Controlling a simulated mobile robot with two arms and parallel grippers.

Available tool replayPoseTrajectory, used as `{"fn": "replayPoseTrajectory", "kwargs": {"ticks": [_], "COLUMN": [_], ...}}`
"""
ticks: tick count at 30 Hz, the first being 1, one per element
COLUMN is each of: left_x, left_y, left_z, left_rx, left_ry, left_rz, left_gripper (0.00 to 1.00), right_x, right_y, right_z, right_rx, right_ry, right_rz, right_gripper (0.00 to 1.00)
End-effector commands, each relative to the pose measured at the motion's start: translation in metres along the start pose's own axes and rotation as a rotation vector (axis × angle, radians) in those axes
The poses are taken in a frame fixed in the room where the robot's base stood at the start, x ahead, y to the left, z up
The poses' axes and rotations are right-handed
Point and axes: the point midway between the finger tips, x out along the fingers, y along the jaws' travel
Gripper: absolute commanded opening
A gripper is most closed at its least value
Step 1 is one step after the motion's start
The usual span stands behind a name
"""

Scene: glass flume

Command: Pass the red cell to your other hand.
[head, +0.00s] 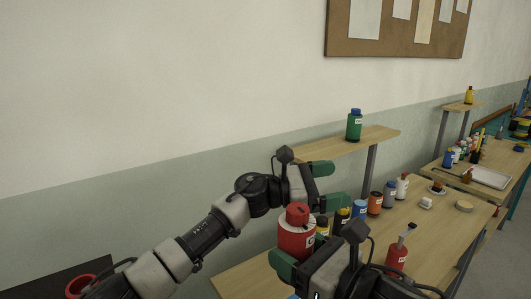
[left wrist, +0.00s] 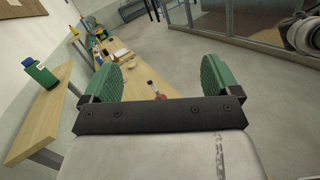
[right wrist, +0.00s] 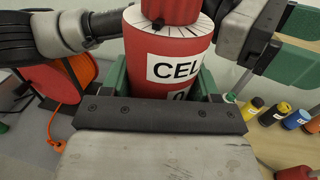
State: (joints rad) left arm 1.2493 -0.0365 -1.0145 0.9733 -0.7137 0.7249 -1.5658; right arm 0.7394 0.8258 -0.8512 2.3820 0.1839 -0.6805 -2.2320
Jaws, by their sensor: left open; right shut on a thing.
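The red cell (head: 294,241) is a red cylinder with a narrower red cap and a white label. My right gripper (head: 292,262) is shut on it and holds it upright near the shelf bench. In the right wrist view the cell (right wrist: 160,48) stands between the green fingers, and its label shows "CEL". My left gripper (head: 331,184) is open and empty, just beyond and above the cell, to its right in the head view. In the left wrist view its two green fingers (left wrist: 164,78) are wide apart with nothing between them.
A row of coloured bottles (head: 375,202) stands on the wooden bench (head: 430,226) behind my grippers. Another red bottle (head: 397,257) stands nearer on the right. A green bottle (head: 354,126) stands on the raised shelf (head: 375,138). The wall at the left is clear.

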Motion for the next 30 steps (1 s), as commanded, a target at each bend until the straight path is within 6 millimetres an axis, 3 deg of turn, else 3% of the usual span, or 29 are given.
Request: {"fn": "replayPoseTrajectory", "kwargs": {"ticks": [1,3,8,12,21,26,30], "left_x": [0.000,-0.003,-0.021,-0.051,-0.117,-0.131,-0.130], "left_y": [-0.008,-0.022,-0.052,-0.072,-0.090,-0.093,-0.097], "left_z": [0.025,0.050,0.092,0.119,0.159,0.165,0.156], "left_rx": [0.032,0.044,0.054,0.037,-0.040,-0.064,-0.068], "left_ry": [0.047,0.127,0.383,0.664,1.146,1.237,1.251], "left_rz": [-0.087,-0.199,-0.391,-0.472,-0.416,-0.382,-0.379], "left_gripper": [0.91,0.91,0.91,0.91,0.91,0.91,0.91], "right_x": [0.000,0.000,0.000,0.000,0.000,0.000,0.000], "right_y": [0.000,0.000,0.000,0.000,0.000,0.000,0.000], "right_z": [0.000,0.000,0.000,0.000,0.000,0.000,0.000], "right_rx": [0.000,0.000,0.000,0.000,0.000,0.000,0.000], "right_ry": [-0.001,-0.001,-0.001,-0.001,-0.001,-0.001,-0.001], "right_rz": [0.000,0.000,0.000,0.000,0.000,0.000,0.000], "right_gripper": [0.33,0.33,0.33,0.33,0.33,0.33,0.33]}}
